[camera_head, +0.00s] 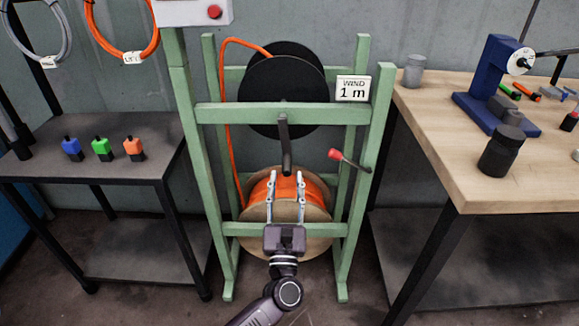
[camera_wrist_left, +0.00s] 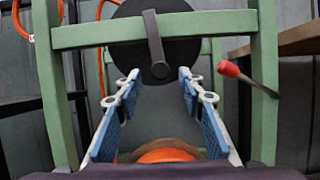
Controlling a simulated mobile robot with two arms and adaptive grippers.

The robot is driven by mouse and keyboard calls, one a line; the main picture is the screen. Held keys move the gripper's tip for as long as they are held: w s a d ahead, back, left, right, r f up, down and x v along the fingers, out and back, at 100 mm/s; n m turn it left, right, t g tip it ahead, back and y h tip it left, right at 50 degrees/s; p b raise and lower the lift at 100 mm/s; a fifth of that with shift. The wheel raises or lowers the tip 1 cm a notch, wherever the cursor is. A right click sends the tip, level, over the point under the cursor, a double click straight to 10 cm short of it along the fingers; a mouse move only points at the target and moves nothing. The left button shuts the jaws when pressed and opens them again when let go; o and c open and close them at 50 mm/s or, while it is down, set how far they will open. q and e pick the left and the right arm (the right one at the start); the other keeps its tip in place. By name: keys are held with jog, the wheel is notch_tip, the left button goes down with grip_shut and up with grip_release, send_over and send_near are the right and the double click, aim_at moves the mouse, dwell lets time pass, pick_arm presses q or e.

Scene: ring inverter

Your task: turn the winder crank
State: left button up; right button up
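The winder crank (camera_head: 283,130) is a dark bar on the front crossbar of a green frame, hanging downward, with a dark grip (camera_head: 287,162) at its lower end. In the left wrist view the crank (camera_wrist_left: 154,38) shows above a round grip end (camera_wrist_left: 160,70). My left gripper (camera_head: 286,178) is open and empty, pointing up just below the grip. In the left wrist view my left gripper (camera_wrist_left: 158,74) has its fingertips on either side of the grip end in the picture; the depth gap is unclear. My right gripper is not in view.
Behind the crank are a black reel (camera_head: 265,85) and an orange cable spool (camera_head: 262,190). A red-knobbed lever (camera_head: 336,154) sticks out at the right. A "WIND 1 m" sign (camera_head: 353,88) hangs above it. A wooden bench (camera_head: 455,160) stands right, a dark shelf (camera_head: 80,175) left.

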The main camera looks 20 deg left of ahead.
aim_at(287, 154)
pick_arm(q)
jog(key=shift+x, duration=2.75)
grip_shut()
